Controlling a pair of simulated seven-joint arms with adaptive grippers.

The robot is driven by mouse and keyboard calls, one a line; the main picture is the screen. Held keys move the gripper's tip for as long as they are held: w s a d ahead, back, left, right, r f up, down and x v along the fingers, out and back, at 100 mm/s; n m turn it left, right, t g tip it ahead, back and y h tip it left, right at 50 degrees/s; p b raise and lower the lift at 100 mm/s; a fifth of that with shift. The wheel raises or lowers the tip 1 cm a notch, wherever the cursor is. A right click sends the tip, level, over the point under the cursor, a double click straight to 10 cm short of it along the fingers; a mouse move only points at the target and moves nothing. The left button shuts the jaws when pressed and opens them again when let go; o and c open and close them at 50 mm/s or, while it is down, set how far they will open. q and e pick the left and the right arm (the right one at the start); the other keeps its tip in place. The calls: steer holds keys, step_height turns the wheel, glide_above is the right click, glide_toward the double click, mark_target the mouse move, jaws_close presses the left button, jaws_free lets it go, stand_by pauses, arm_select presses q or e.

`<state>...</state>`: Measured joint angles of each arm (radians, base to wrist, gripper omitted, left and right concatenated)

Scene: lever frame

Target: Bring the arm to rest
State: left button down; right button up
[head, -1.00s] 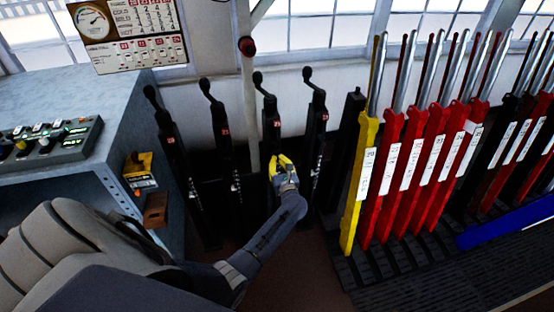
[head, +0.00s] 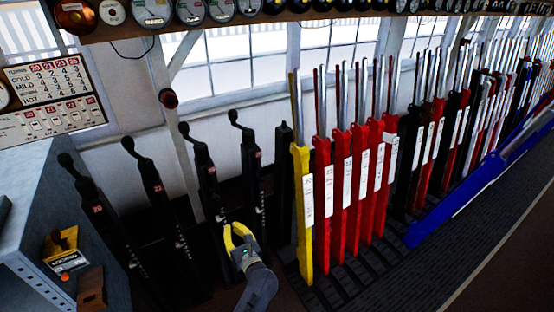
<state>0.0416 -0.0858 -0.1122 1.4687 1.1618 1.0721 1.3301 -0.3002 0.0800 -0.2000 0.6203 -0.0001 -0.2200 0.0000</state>
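My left gripper (head: 238,236) has yellow fingers and shows at the lower middle of the head view. Its fingers are spread apart with nothing between them. It is in front of the lower part of the black levers, near the black lever (head: 205,170) third from the left and the black lever (head: 250,165) to its right. I cannot tell whether it touches either. My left forearm runs down out of the bottom edge. My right gripper is not in view.
A yellow lever (head: 303,210) and several red levers (head: 323,200) stand right of the gripper. A grey cabinet (head: 30,215) with a small yellow box (head: 62,250) is at the left. Dark floor is open at lower right.

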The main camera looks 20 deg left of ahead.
arm_select(q)
steer(key=w+d+f+m+t+h, duration=0.2)
steer(key=d+f+m+h, duration=0.25)
steer(key=m, duration=0.65)
steer(key=w+d+f+m+t+h, duration=0.1)
steer(key=d+f+m+t+h, duration=0.25)
steer(key=d+m, duration=0.45)
steer(key=s+d+f+m+g+h, duration=0.1)
steer(key=s+f+m+g+h, duration=0.1)
steer(key=s+f+m, duration=0.35)
steer(key=s+d+f+m+g+h, duration=0.1)
steer(key=s+f+m+g+h, duration=0.15)
steer(key=f+m, duration=0.55)
steer(key=s+d+f+m+g+h, duration=0.1)
steer(key=s+f+m+g+h, duration=0.1)
steer(key=s+f+m, duration=0.5)
steer(key=s+a+f+m+g, duration=0.3)
steer(key=s+f+m+g, duration=0.35)
steer(key=s+f, duration=1.15)
steer(key=s+a+f+m+g, duration=0.1)
steer(key=s+a+f+g, duration=0.1)
steer(key=s, duration=1)
steer(key=s+a+f+m+g+y, duration=0.1)
steer(key=s+a, duration=0.3)
steer(key=s, duration=0.8)
steer(key=shift+s+a+f+m+g, duration=0.3)
steer(key=shift+f+m+g, duration=0.1)
steer(key=shift+f, duration=0.15)
